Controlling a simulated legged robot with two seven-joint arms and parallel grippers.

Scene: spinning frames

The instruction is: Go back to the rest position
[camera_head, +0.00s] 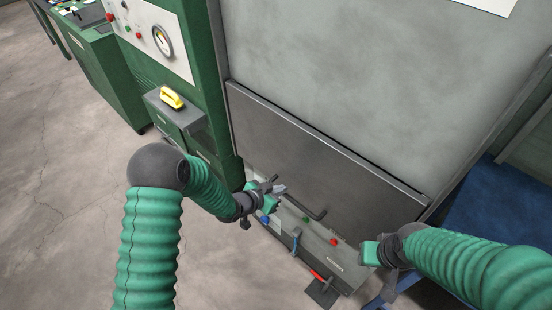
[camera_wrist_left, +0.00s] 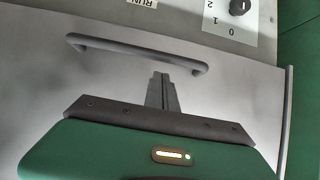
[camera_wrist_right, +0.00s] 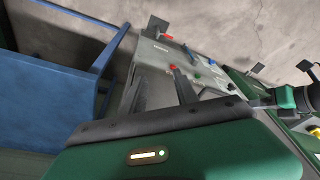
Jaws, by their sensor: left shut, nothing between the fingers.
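My left gripper (camera_head: 280,190) is out in front of the lower dark panel of the machine, above a low grey box. In the left wrist view its fingers (camera_wrist_left: 162,92) are together with nothing between them, in front of a grey panel with a bar handle (camera_wrist_left: 137,52). My right arm comes in from the right in the head view, with its hand near the right end of the box; its fingers are hard to make out there. In the right wrist view its fingers (camera_wrist_right: 160,90) stand apart and empty, with the grey box beyond them.
A green cabinet (camera_head: 225,100) with a gauge and a shelf bearing a yellow-handled item stands left. A blue frame (camera_head: 505,205) is at right. Concrete floor at left is clear.

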